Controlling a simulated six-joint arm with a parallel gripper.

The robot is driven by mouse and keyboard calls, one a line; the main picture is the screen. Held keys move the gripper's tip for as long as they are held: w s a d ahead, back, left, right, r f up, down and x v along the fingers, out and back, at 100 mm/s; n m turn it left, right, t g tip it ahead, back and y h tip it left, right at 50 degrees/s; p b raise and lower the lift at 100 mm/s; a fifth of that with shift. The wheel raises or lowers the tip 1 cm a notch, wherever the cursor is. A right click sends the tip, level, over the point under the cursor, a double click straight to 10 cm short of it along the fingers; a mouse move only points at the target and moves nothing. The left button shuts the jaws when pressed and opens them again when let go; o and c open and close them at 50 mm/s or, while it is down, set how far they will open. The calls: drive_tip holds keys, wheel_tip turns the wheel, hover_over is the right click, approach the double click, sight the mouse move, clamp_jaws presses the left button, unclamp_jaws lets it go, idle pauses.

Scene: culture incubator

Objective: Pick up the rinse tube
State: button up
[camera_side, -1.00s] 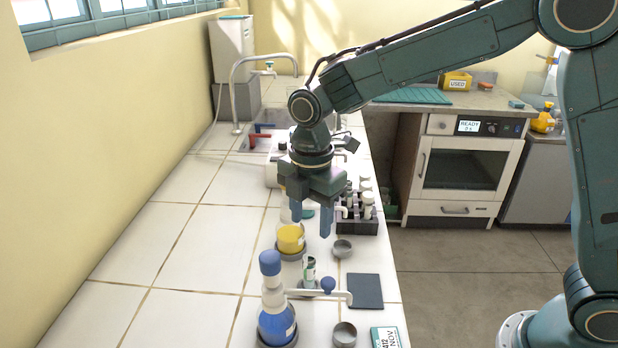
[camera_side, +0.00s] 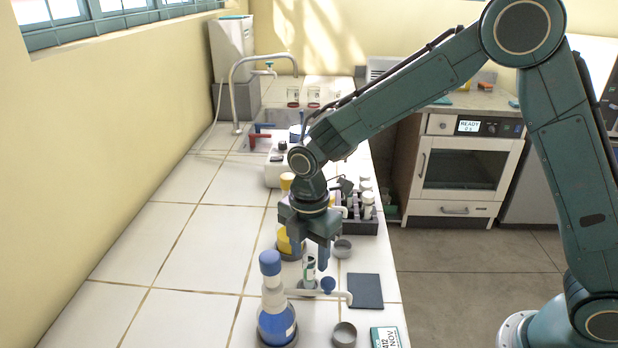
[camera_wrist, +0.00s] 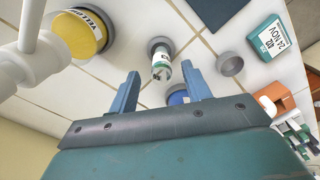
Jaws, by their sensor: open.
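A small clear tube with a green-and-white label (camera_side: 309,270), which seems to be the rinse tube, stands upright in a grey round holder on the tiled bench. In the wrist view the tube (camera_wrist: 161,70) shows between and beyond my fingers, its base in the holder (camera_wrist: 160,46). My gripper (camera_side: 310,258) points down, open and empty, above or around the tube's top; the exact height is hard to tell. In the wrist view the gripper (camera_wrist: 160,72) has a finger on each side of the tube, with gaps.
A blue wash bottle (camera_side: 276,325) with a white spout stands in front, close by. A yellow bottle (camera_side: 284,241) is partly hidden behind my gripper. The bench's left is clear.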

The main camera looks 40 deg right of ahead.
sight(309, 272)
drive_tip(key=shift+f, duration=0.3)
drive_tip(key=shift+f, duration=0.1)
drive_tip(key=shift+s+a+f, duration=0.1)
drive_tip(key=shift+f, duration=2.4)
drive_tip(key=c, duration=1.1)
